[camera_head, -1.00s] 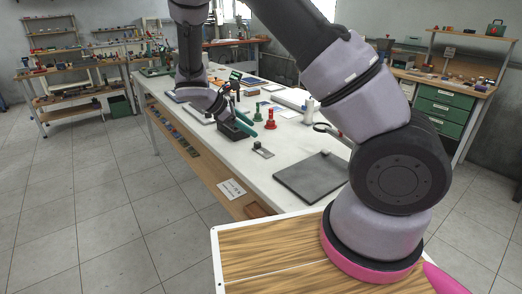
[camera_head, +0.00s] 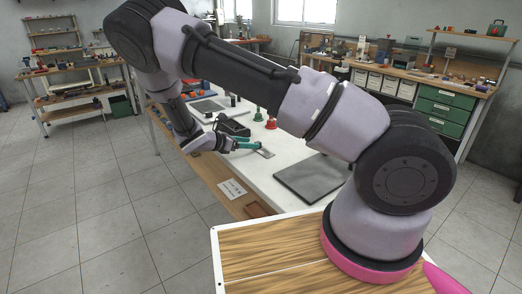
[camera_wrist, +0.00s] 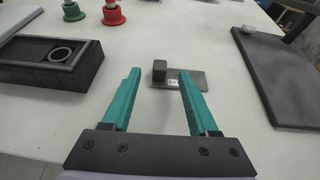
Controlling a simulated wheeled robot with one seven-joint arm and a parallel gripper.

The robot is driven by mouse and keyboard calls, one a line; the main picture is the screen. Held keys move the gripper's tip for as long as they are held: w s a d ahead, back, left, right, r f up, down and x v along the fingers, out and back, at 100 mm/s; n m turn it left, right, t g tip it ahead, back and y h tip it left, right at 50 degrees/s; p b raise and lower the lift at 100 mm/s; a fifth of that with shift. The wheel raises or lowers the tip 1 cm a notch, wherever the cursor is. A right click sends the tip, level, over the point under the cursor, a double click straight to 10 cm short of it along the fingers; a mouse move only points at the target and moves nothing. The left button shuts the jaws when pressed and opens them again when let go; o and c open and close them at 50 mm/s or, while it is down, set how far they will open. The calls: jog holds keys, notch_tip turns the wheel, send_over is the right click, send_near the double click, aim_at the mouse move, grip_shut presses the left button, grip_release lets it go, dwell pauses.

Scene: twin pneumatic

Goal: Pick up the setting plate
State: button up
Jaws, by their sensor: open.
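A small flat grey metal plate with a dark upright block and a small pale label, likely the setting plate (camera_wrist: 195,78), lies on the white bench. In the head view the plate (camera_head: 265,153) is just beyond the fingertips. My gripper (camera_wrist: 159,76) has two teal fingers, open and apart with nothing between them. In the wrist view the block stands ahead, between the finger directions, and the plate extends right behind the right fingertip. In the head view my gripper (camera_head: 257,145) is low over the bench's near edge. I cannot tell the exact gap.
A black open box with a ring inside (camera_wrist: 55,62) stands left of the fingers. A large dark plate with a small knob (camera_wrist: 285,75) lies to the right. Red (camera_wrist: 113,13) and green (camera_wrist: 73,11) knobbed pieces stand behind. Bare white bench surrounds the small plate.

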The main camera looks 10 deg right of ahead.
aim_at(256, 142)
jog(key=x, duration=0.4)
jog(key=shift+w+d+f, duration=0.1)
jog(key=shift+d+f, duration=0.05)
jog(key=shift+f, duration=0.05)
grip_shut()
